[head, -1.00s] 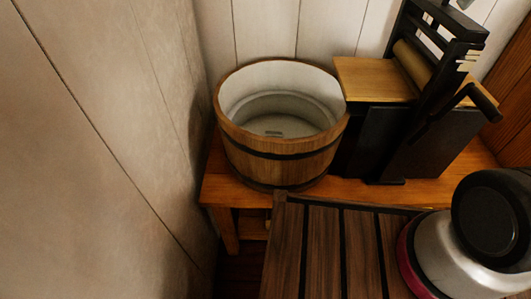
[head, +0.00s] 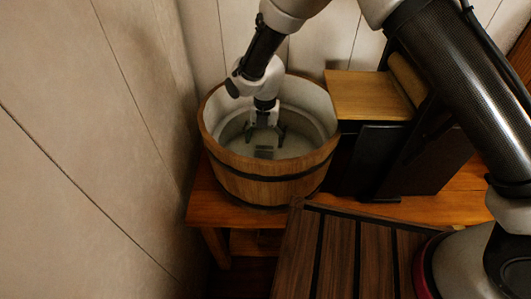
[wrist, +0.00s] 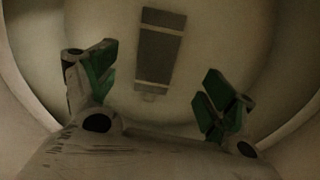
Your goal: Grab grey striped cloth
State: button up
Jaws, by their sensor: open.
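The grey striped cloth (wrist: 160,48) lies flat inside the wooden tub (head: 262,190). In the wrist view it is a small grey rectangle with pale bands near both ends. In the head view it is a dark patch (head: 264,152) on the tub floor. My gripper (head: 266,138) points down inside the tub, above the cloth. In the wrist view its green-padded fingers (wrist: 160,84) are spread apart with nothing between them. The cloth is ahead of them, towards the top of that view. I cannot tell the exact height left between fingertips and cloth.
The tub's round wall surrounds my gripper. The tub stands on an orange wooden bench (head: 455,208) near the left wall (head: 90,150). A roller device with a wooden board (head: 368,97) stands right of the tub. A dark slatted surface (head: 335,255) is in front.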

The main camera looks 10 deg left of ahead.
aim_at(263, 158)
jog(key=shift+n, duration=0.6)
jog(key=f, duration=0.3)
jog(key=s+f, duration=0.1)
jog(key=f, duration=0.5)
jog(key=shift+s+a+f, duration=0.15)
jog(key=shift+f, duration=0.05)
jog(key=shift+c, duration=0.2)
jog(key=c, duration=1.1)
